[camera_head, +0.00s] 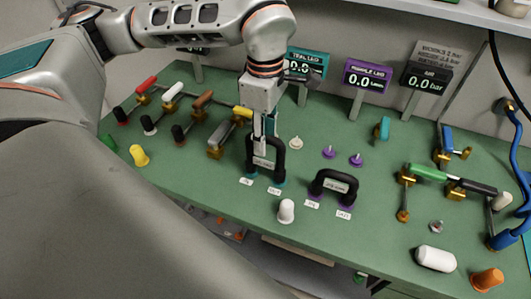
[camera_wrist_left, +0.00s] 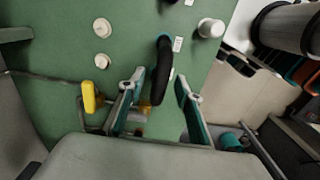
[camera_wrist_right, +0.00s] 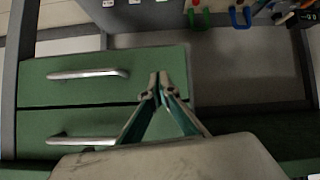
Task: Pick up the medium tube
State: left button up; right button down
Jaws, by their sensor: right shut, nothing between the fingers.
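Two black U-shaped tubes with labels stand on the green worktop; I cannot read which is called medium. One, with teal ends (camera_head: 280,160), is under my left gripper (camera_head: 262,146). The other, with purple ends (camera_head: 335,186), stands to its right. In the left wrist view my left gripper (camera_wrist_left: 157,88) is open, its fingers on either side of the black teal-ended tube (camera_wrist_left: 163,62), with gaps visible on both sides. My right gripper (camera_wrist_right: 158,76) is shut and empty in the right wrist view, in front of green drawers (camera_wrist_right: 90,95). It does not show in the head view.
A yellow-handled valve (camera_head: 242,112) is close to the left of the left gripper. A white cap (camera_head: 286,210) stands near the front edge. Valves with coloured handles, including a green one (camera_head: 427,172), lie at the right. Displays, including a purple one (camera_head: 367,77), line the back.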

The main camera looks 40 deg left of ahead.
pick_arm(q)
jog(key=shift+f, duration=0.35)
grip_shut()
jog(key=shift+r, duration=0.1)
